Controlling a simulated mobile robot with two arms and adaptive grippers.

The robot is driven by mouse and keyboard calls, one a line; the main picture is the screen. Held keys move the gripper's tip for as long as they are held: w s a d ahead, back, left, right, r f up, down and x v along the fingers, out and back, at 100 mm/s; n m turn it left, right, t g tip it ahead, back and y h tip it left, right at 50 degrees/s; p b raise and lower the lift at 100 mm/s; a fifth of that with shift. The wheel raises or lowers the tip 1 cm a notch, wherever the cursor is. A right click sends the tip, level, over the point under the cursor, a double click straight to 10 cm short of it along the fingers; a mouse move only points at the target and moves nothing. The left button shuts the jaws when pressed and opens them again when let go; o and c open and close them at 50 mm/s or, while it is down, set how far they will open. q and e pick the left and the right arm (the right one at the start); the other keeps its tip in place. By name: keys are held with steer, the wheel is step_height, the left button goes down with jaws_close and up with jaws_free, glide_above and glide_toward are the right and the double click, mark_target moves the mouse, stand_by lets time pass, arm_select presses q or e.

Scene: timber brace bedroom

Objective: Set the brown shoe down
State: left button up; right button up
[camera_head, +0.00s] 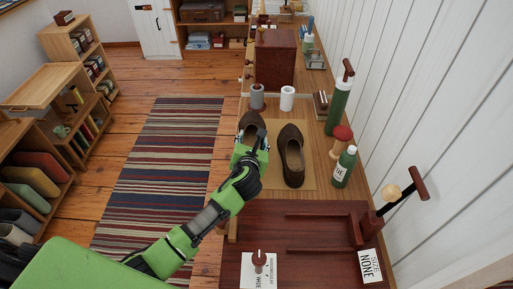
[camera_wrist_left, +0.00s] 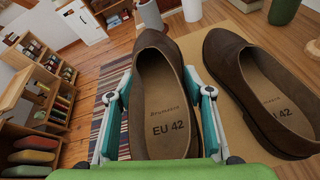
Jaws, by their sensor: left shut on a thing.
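A brown shoe marked EU 42 (camera_wrist_left: 165,105) is between the two fingers of my left gripper (camera_wrist_left: 160,105), which is shut on its sides. In the head view the gripper (camera_head: 250,155) covers the heel of this shoe, and its toe (camera_head: 252,122) shows beyond. The shoe is over or on the left part of a tan mat (camera_head: 310,140); I cannot tell whether it touches. A second matching brown shoe (camera_head: 291,158) lies on the mat just to the right, with a gap between them. It also shows in the left wrist view (camera_wrist_left: 262,90). My right gripper is out of view.
A grey cylinder (camera_head: 257,97) and a white cylinder (camera_head: 287,98) stand beyond the shoes. Green bottles (camera_head: 339,108) stand at the right by the wall. A dark red board (camera_head: 290,245) lies nearer. A striped rug (camera_head: 160,170) covers the floor at left.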

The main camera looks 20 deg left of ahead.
arm_select(q)
steer(key=shift+w+d+f, duration=0.2)
steer(key=shift+w+f, duration=0.9)
steer(key=shift+w+f+b, duration=0.1)
steer(key=shift+f+b, duration=0.25)
steer(key=shift+f, duration=1.3)
steer(key=o, duration=1.4)
steer(key=shift+f, duration=0.15)
steer(key=shift+s+d+r, duration=0.2)
steer(key=shift+s+r, duration=0.1)
steer(key=shift+s, duration=0.3)
steer(key=v, duration=1.1)
steer(key=shift+p, duration=0.35)
steer(key=shift+f, duration=0.1)
